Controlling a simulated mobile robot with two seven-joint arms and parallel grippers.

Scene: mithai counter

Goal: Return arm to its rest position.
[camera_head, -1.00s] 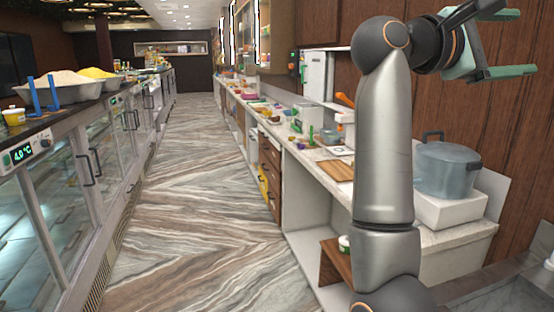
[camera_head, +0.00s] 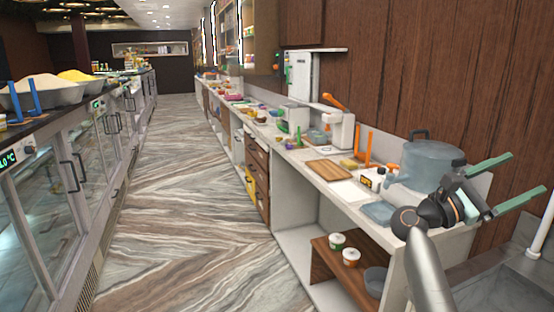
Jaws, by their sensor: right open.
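My right arm rises from the lower right of the head view. Its gripper (camera_head: 513,182) has two green fingers spread apart and pointing right, with nothing between them. The gripper is in front of the right end of the counter, near the large grey lidded pot (camera_head: 430,158), and its wrist overlaps the pot's lower right in the picture. I cannot tell how far apart they are. My left gripper is out of view.
The counter (camera_head: 345,190) holds a wooden board (camera_head: 328,170), a white appliance (camera_head: 341,131) and a shallow container (camera_head: 378,213). Tubs (camera_head: 351,257) stand on a brown shelf below. Display cases (camera_head: 70,185) line the left. The marble floor aisle (camera_head: 180,200) is clear.

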